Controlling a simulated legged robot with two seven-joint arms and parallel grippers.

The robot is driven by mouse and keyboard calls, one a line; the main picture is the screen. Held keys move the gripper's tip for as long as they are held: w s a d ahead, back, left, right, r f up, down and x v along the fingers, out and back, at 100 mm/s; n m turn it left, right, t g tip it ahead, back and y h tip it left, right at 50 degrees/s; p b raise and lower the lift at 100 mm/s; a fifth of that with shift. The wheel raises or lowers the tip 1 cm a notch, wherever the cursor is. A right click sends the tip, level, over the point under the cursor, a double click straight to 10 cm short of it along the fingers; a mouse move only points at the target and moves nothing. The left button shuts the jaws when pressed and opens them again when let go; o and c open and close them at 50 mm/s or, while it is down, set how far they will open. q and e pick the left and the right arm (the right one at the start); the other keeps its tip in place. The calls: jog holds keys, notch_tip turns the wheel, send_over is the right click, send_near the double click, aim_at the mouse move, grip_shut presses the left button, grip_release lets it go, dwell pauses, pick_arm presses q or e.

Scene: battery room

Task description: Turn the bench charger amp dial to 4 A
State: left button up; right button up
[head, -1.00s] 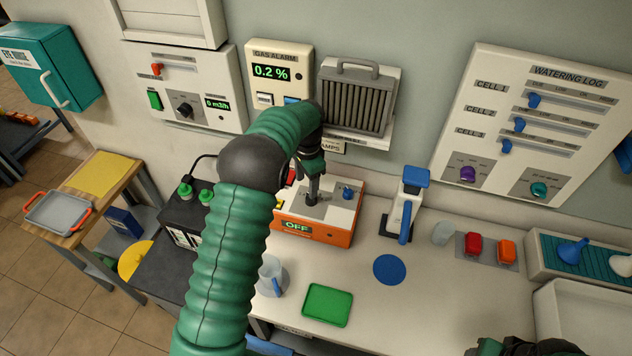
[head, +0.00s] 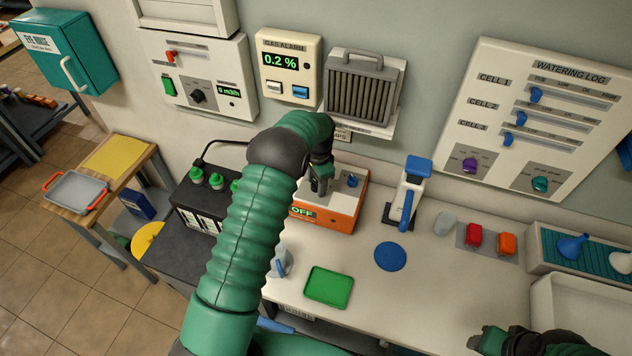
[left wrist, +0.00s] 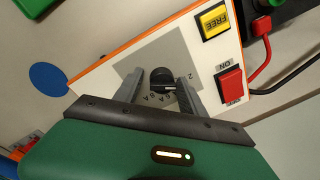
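The bench charger (head: 340,215) is an orange box with a pale top on the bench; its display (head: 303,211) reads OFF. In the left wrist view the black amp dial (left wrist: 162,78) sits on a grey panel (left wrist: 135,62) with amp marks, partly hidden; I cannot read its setting surely. My left gripper (head: 320,186) is over the charger top. In the left wrist view its fingers (left wrist: 160,82) are open on either side of the dial, with gaps visible. My right gripper (head: 490,342) is at the bottom right, partly cut off; its fingers are unclear.
A battery (head: 195,203) with green caps stands left. A green tray (head: 329,287) and blue disc (head: 390,256) lie on the bench.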

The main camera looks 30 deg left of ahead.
pick_arm(q)
jog(key=shift+d, duration=0.2)
jog(key=shift+c, duration=1.2)
jog(key=shift+w, duration=0.1)
jog(key=shift+c, duration=1.1)
jog(key=shift+a+f, duration=0.15)
jog(key=shift+a, duration=0.15)
grip_shut()
jog(key=shift+s+a, duration=0.2)
jog(key=shift+d, duration=0.25)
jog(key=shift+s+a+f+m+b, duration=0.15)
jog(key=shift+m+b, duration=0.1)
jog(key=shift+m, duration=0.4)
jog(key=shift+w+a+m+b, duration=0.1)
jog(key=shift+m+b, duration=0.15)
jog(key=shift+m, duration=0.4)
jog(key=shift+d+m, duration=0.1)
jog(key=shift+m, duration=1.1)
jog(key=shift+m+b, duration=0.35)
jog(key=shift+m, duration=1.05)
pick_arm(e)
jog(key=shift+x, duration=0.9)
jog(key=shift+d, duration=0.15)
